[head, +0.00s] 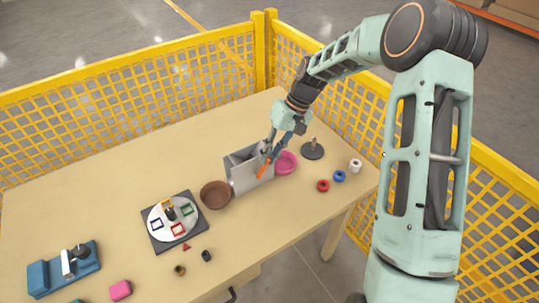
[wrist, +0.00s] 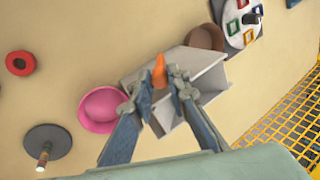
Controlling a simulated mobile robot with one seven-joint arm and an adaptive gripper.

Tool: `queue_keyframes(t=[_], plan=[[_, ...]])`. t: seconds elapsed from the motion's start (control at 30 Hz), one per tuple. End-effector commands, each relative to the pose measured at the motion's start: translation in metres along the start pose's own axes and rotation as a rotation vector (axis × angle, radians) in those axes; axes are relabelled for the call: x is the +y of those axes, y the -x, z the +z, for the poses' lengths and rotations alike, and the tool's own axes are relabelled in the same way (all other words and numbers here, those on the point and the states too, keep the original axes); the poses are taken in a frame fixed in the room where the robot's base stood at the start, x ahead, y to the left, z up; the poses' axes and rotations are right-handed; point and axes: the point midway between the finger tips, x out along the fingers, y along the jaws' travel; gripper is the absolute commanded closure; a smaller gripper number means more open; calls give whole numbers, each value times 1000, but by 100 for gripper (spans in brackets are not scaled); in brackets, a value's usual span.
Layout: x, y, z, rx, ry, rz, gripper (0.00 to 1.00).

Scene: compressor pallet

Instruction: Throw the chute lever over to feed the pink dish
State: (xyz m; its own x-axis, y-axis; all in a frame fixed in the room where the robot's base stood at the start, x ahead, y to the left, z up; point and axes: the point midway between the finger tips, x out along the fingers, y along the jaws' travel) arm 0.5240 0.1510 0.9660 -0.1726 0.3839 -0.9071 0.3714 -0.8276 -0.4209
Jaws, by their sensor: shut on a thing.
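The grey chute box (head: 245,175) stands on the table between a brown dish (head: 215,194) and the pink dish (head: 286,162). The chute also shows in the wrist view (wrist: 205,80), with the pink dish (wrist: 99,109) at its left and the brown dish (wrist: 206,38) beyond it. The orange lever (head: 263,171) is at the chute; in the wrist view its tip (wrist: 159,70) shows between my fingertips. My gripper (head: 270,155) is shut on the lever. The fingers hide part of the lever, and I cannot tell which way it leans.
A turntable with coloured frames (head: 152,232) is left of the brown dish. A dark disc with a post (head: 312,152), a red ring (head: 323,186), a blue ring (head: 339,176) and a white ring (head: 355,165) lie to the right. Yellow mesh fencing (head: 130,105) borders the table.

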Motion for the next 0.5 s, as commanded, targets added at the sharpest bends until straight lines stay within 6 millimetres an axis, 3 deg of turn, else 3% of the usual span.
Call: queue_keyframes(t=[0.5], plan=[[-3, 0, 0, 5, 5, 28, 100]])
